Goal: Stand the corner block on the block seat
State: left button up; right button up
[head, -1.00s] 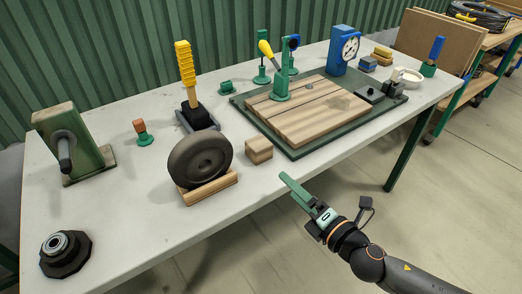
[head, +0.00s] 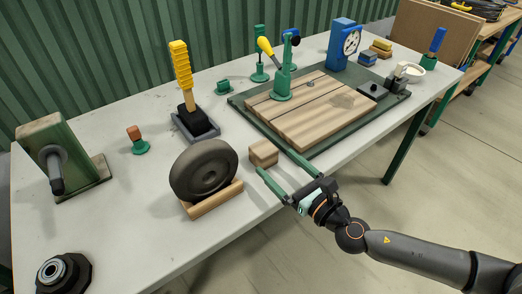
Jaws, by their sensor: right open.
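A small light wooden block (head: 262,153), which I take to be the corner block, rests on the grey table between the wheel and the green board. My right gripper (head: 275,163) is open at the table's front edge, its two green fingers pointing at the block. One fingertip is just in front of the block and the other is near its right side. I cannot tell whether either touches it. Nothing is between the fingers nearer the palm. I cannot tell for certain which thing is the block seat. My left gripper is out of view.
A dark wheel (head: 202,168) on a wooden cradle (head: 213,198) stands left of the block. A green board (head: 325,146) with wooden planks lies to the right. A yellow-handled brush (head: 181,68) stands behind in a grey tray.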

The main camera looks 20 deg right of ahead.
aim_at(257, 142)
jog(key=x, duration=0.5)
jog(key=shift+w, duration=0.1)
jog(key=shift+d+x, duration=0.2)
jog(key=shift+x, duration=2.5)
jog(key=shift+f, duration=0.2)
jog(key=shift+c, duration=0.2)
jog(key=shift+d, duration=0.1)
jog(key=c, duration=1.5)
